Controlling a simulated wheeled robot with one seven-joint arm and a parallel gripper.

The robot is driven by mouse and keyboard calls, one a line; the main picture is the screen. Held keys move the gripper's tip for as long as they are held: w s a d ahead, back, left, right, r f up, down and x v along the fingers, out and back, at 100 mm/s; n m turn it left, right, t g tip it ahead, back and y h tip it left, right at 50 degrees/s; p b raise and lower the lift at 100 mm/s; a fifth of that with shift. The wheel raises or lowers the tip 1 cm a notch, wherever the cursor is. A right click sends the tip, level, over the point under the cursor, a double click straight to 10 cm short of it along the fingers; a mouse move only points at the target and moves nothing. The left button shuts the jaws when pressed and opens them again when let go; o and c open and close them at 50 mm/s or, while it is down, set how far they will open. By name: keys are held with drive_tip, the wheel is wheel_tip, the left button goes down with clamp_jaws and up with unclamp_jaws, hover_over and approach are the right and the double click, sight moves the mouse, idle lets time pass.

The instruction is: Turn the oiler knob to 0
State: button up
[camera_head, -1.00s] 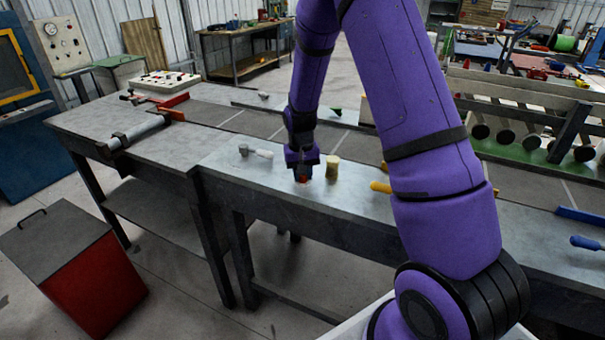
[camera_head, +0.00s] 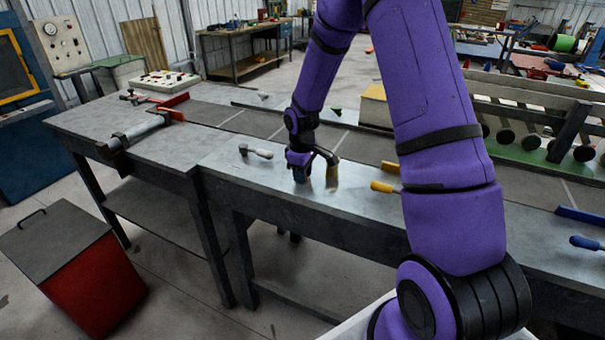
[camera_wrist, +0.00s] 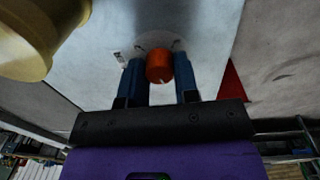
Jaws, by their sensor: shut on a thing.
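The oiler knob is an orange-red round knob with a white pointer mark (camera_wrist: 159,67), on a pale round dial plate (camera_wrist: 153,40) in the wrist view. Small dark marks sit on the plate; I cannot read them. My gripper (camera_wrist: 160,80) has its two blue fingers on either side of the knob and is shut on it. In the head view my gripper (camera_head: 300,174) is down at the grey bench top (camera_head: 255,185), and it hides the knob there.
A grey-handled tool (camera_head: 257,152) lies to the left, a yellow-handled one (camera_head: 383,187) to the right.

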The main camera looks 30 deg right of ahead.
drive_tip(key=n, duration=0.6)
drive_tip(key=shift+n, duration=0.3)
idle(0.4)
drive_tip(key=o, duration=0.9)
drive_tip(key=shift+r, duration=0.1)
drive_tip(key=r, duration=1)
drive_tip(key=shift+s+r, duration=0.2)
drive_tip(key=shift+r, duration=0.1)
